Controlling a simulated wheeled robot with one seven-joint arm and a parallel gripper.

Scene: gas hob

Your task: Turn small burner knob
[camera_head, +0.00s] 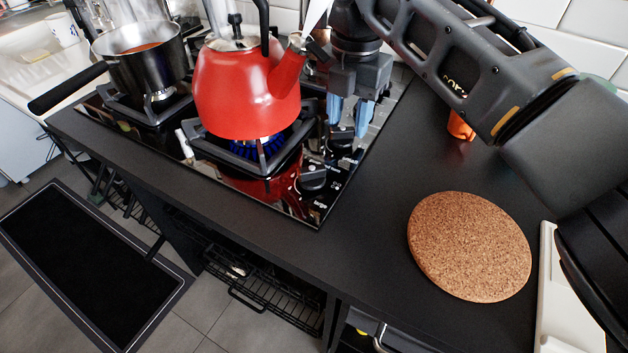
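Black burner knobs sit along the right side of the glass gas hob (372,128). A front knob (312,178) is clear of my gripper. A second knob (340,141) is farther back, just below my fingertips. I cannot tell whether a fingertip touches the second knob. Any knobs farther back are hidden behind my gripper.
A red kettle (240,92) stands over a lit blue flame (262,147), close left of my gripper. A steaming black pot (148,68) is at the left. A round cork mat (469,246) and an orange object (460,126) lie on the right worktop.

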